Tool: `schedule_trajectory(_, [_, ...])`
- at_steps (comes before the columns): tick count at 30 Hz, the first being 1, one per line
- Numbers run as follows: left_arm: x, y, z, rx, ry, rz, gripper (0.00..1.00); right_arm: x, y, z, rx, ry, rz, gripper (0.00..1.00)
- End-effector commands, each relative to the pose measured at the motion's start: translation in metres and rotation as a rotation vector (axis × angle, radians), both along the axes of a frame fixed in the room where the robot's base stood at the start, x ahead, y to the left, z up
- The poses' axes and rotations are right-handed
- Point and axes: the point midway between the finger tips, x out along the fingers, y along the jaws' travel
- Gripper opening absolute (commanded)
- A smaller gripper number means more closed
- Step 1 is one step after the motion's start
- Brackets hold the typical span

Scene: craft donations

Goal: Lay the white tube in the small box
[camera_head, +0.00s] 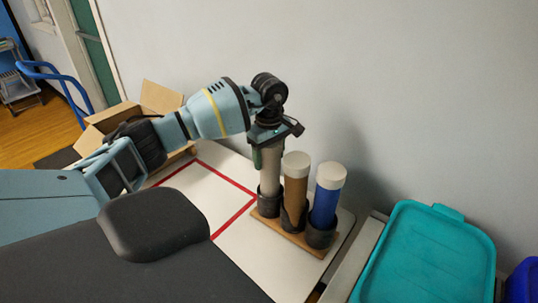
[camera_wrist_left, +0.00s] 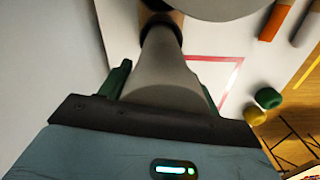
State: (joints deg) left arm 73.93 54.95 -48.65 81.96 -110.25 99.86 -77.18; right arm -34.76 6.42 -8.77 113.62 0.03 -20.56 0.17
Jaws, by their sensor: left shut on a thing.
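The white tube (camera_head: 270,178) stands upright in the left black cup of a wooden rack on the table. My left gripper (camera_head: 268,153) is above it, with its fingers shut on its upper part. In the left wrist view the pale tube (camera_wrist_left: 168,70) runs away between the two green fingers of the gripper (camera_wrist_left: 165,90). An open cardboard box (camera_head: 160,98) is at the left, partly hidden behind my left arm; its inside is mostly out of sight. My right gripper is not in view.
A brown tube (camera_head: 295,185) and a blue tube (camera_head: 326,200) with pale caps stand close beside it in the wooden rack (camera_head: 290,237). A red outline (camera_head: 233,217) marks bare table. A teal lidded bin (camera_head: 425,255) is at right. Green (camera_wrist_left: 253,115) and yellow rolls (camera_wrist_left: 268,97) lie nearby.

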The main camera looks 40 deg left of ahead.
Motion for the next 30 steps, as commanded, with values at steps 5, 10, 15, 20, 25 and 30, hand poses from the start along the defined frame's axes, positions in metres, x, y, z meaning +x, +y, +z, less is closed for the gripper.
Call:
schedule_trajectory(5, [0.0, 0.0, -0.004, 0.0, 0.001, 0.0, 0.7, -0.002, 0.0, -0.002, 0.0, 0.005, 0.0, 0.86])
schedule_trajectory(10, [0.0, 0.0, -0.003, 0.0, 0.001, 0.0, 0.84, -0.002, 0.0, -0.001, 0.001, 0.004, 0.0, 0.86])
schedule_trajectory(15, [0.0, 0.0, -0.003, 0.0, 0.001, 0.0, 0.84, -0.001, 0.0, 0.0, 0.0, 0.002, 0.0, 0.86])
schedule_trajectory(20, [0.0, 0.0, 0.0, 0.0, -0.001, 0.0, 0.84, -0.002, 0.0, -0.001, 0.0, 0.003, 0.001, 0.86])
schedule_trajectory(25, [0.0, 0.0, 0.025, 0.001, -0.001, 0.0, 0.84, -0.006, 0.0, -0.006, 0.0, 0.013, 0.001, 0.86])
schedule_trajectory(30, [-0.003, -0.003, 0.051, 0.001, 0.001, 0.0, 0.84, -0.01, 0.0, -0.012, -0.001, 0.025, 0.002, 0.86])
